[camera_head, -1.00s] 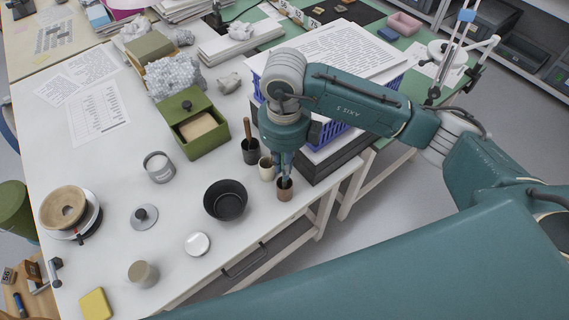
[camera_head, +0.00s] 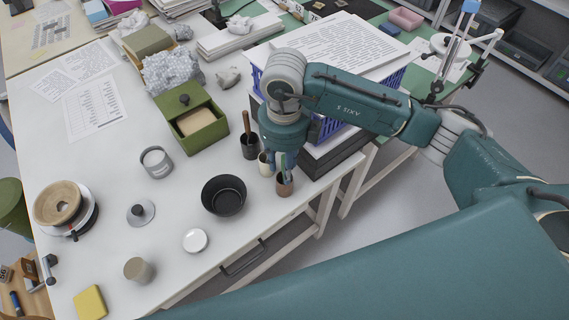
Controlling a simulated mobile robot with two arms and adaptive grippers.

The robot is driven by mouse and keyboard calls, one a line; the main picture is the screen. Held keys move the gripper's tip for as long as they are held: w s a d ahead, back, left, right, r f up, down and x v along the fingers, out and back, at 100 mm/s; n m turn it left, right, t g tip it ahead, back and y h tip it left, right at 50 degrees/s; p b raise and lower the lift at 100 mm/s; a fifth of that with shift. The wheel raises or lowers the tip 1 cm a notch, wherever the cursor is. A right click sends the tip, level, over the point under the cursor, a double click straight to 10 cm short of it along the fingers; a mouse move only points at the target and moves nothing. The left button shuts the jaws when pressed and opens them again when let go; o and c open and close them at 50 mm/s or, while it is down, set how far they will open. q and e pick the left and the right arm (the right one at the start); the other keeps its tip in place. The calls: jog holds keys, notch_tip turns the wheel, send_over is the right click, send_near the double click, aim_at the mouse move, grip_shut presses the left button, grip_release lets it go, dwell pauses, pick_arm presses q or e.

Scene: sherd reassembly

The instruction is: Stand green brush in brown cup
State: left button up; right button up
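The brown cup (camera_head: 285,188) stands upright near the right front edge of the white table. My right gripper (camera_head: 283,166) points down just above the cup. A slim greenish piece, apparently the green brush (camera_head: 280,162), shows below the gripper and reaches down to the cup's mouth. Its lower end is hidden, so how deep it sits is unclear. The fingers are small and overlap the brush, so I cannot tell whether they still hold it. My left gripper is not in view.
A cream cup (camera_head: 264,165) stands close beside the brown cup. A dark cup (camera_head: 249,148) with a brown-handled tool is just behind. A black bowl (camera_head: 223,197) and a white lid (camera_head: 195,241) lie to the left. A blue crate (camera_head: 328,128) is behind the gripper.

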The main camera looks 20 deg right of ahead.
jog(key=shift+r, duration=0.1)
notch_tip(320, 180, up, 12)
jog(key=shift+f, duration=0.1)
dwell(0.4)
dwell(0.5)
